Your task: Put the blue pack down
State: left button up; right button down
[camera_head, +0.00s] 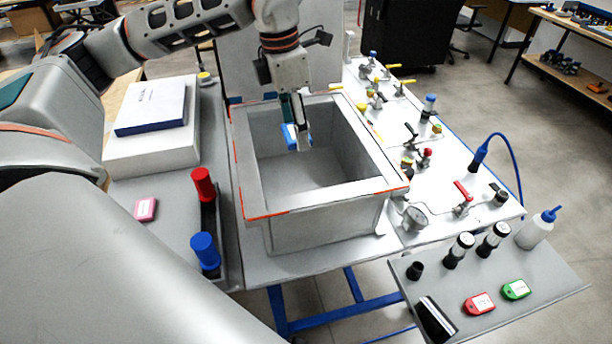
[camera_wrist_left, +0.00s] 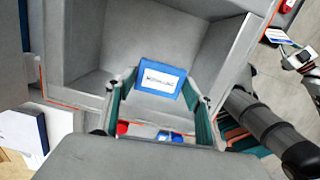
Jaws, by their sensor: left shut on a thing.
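The blue pack (camera_head: 291,136) is in my left gripper (camera_head: 299,130), inside the mouth of the open grey bin (camera_head: 318,197) in the head view. In the left wrist view the blue pack (camera_wrist_left: 160,84) shows a white label with dark lettering. It sits between the two fingertips of my left gripper (camera_wrist_left: 160,92), which is shut on it. The pack appears to hang above the bin's floor, apart from its walls. The bin (camera_wrist_left: 225,45) fills the upper part of the left wrist view.
Left of the bin are a white box with a book (camera_head: 150,108), a pink pack (camera_head: 146,209), and red (camera_head: 203,184) and blue (camera_head: 205,250) cylinders. Valves and a gauge (camera_head: 414,217) stand on the right. Red (camera_head: 479,303) and green (camera_head: 516,289) packs lie on the front-right shelf.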

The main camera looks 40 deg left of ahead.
pick_arm(q)
jog(key=shift+w+a, duration=0.15)
jog(key=shift+a, duration=0.05)
jog(key=shift+f, duration=0.35)
notch_tip(320, 180, down, 6)
jog(key=shift+r, duration=0.2)
notch_tip(320, 180, down, 9)
jog(key=shift+r+b, duration=0.2)
jog(key=shift+b, duration=0.1)
jog(key=shift+f, duration=0.45)
notch_tip(320, 180, down, 4)
jog(key=shift+r, duration=0.1)
pick_arm(e)
jog(key=shift+s+f, duration=0.1)
jog(key=shift+f, duration=0.6)
pick_arm(q)
jog(key=shift+f, duration=0.2)
pick_arm(e)
jog(key=shift+f, duration=0.1)
